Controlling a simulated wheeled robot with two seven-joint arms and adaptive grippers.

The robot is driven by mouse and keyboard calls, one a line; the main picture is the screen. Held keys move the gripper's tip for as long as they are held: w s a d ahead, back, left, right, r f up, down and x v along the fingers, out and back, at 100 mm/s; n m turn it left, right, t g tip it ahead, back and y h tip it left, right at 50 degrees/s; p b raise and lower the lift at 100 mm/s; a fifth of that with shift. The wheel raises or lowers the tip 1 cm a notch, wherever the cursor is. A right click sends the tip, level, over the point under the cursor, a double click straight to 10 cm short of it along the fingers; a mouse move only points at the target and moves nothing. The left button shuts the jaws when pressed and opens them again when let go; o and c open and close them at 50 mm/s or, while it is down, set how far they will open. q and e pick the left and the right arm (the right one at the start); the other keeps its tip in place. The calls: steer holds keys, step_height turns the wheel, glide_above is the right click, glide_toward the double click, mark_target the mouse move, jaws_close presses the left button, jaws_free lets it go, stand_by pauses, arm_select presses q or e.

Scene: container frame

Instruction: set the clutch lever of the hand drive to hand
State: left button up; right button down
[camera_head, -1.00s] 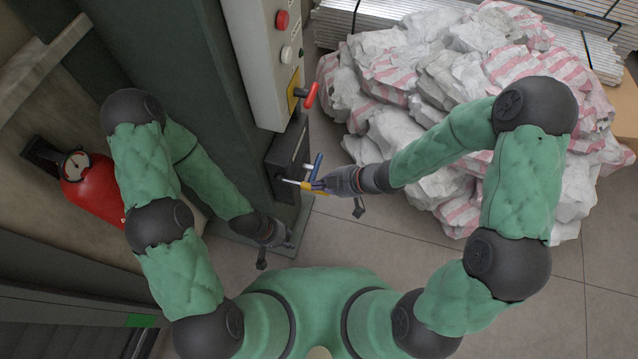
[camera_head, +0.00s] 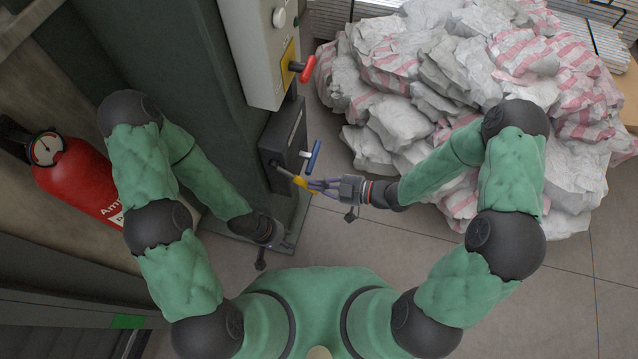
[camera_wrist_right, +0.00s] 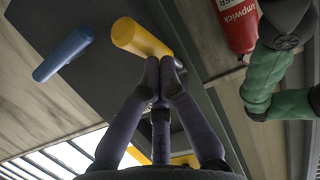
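The hand drive is a dark box (camera_head: 284,142) on the column's right side. A yellow-handled lever (camera_head: 300,182) and a blue-handled lever (camera_head: 313,158) stick out from it; I cannot read which is the clutch lever. The right wrist view shows the yellow handle (camera_wrist_right: 140,38) just beyond the fingertips and the blue handle (camera_wrist_right: 62,53) apart to the left. My right gripper (camera_head: 315,185) has its fingers drawn together beside the yellow handle, apparently touching it, not visibly around it. My left gripper (camera_head: 266,248) hangs low by the column foot; its fingers are too small to judge.
A pale control box (camera_head: 250,50) with a red-handled switch (camera_head: 308,69) is above the drive. White and red-striped sacks (camera_head: 400,125) are heaped at the right. A red extinguisher (camera_head: 75,180) hangs at the left. Floor between the drive and the sacks is clear.

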arm_select(q)
steer(key=shift+f+b, duration=0.45)
steer(key=shift+f, duration=0.1)
arm_select(e)
steer(key=shift+w+a+f, duration=0.1)
steer(key=shift+a+f, duration=0.2)
steer(key=shift+f, duration=0.35)
steer(key=shift+w+a+f, duration=0.1)
steer(key=shift+a+f, duration=0.2)
steer(key=shift+f, duration=0.35)
steer(key=shift+s, duration=0.1)
arm_select(q)
steer(key=shift+d+r, duration=0.1)
steer(key=shift+d, duration=0.05)
